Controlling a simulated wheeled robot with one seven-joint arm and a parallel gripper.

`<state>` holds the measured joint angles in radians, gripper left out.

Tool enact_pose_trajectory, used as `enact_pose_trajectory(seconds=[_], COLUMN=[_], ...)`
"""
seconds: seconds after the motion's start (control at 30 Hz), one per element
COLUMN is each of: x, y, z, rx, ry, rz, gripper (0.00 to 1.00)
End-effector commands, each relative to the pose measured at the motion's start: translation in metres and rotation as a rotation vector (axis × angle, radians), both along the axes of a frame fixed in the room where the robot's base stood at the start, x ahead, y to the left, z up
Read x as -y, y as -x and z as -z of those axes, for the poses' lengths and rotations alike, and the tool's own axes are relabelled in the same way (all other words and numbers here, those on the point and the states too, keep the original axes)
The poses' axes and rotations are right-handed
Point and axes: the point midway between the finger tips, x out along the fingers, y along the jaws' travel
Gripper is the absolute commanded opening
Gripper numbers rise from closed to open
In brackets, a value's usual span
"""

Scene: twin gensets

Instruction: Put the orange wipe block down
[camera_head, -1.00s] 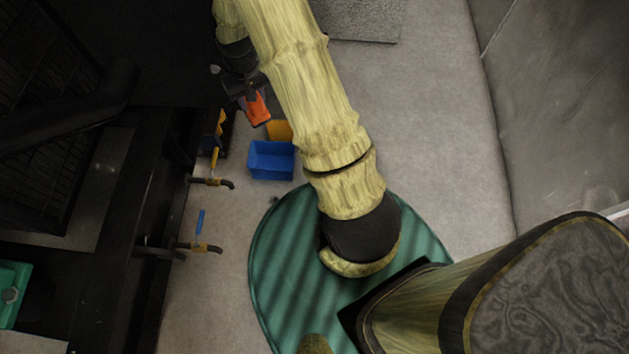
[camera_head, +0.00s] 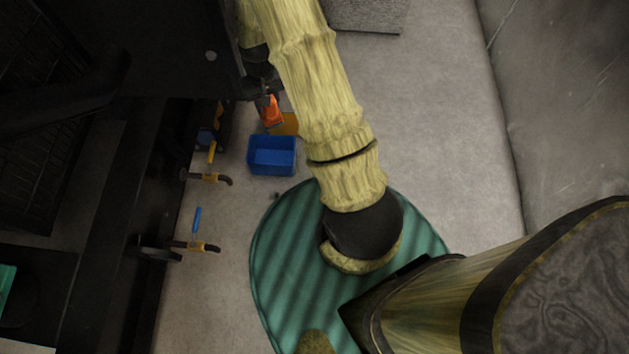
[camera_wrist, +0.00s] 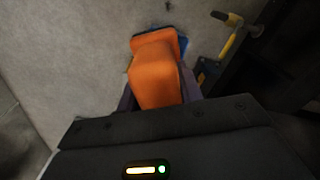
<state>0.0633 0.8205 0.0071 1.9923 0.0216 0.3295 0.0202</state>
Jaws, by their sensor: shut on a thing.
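The orange wipe block (camera_head: 271,112) is held by my gripper (camera_head: 264,97) in the head view, above or beside a flat yellow-orange item (camera_head: 288,124) on the floor side. In the wrist view the orange wipe block (camera_wrist: 156,75) stands out between the jaws of my gripper (camera_wrist: 160,98), with a dark edge at its far end. The jaws are shut on it. My arm and a dark panel hide part of the gripper in the head view. I cannot tell how high the block is.
An open blue bin (camera_head: 272,156) stands just below the block in the head view. Pipe valves with a yellow handle (camera_head: 211,152) and a blue handle (camera_head: 197,220) stick out from the dark frame at left. A green striped round mat (camera_head: 290,250) lies nearer. Grey floor is clear at right.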

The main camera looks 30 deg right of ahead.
Motion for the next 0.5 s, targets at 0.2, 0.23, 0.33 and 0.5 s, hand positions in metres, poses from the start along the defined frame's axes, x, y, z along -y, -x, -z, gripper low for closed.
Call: enact_pose_trajectory(seconds=[0.2, 0.23, 0.33, 0.5], x=[0.017, 0.019, 0.027, 0.04], y=[0.011, 0.013, 0.018, 0.03], z=[0.092, 0.103, 0.138, 0.197], rx=[-0.003, -0.002, -0.003, -0.003], ry=[-0.007, -0.007, -0.009, -0.011], rz=[0.082, 0.093, 0.129, 0.192], gripper=[0.07, 0.07, 0.07, 0.07])
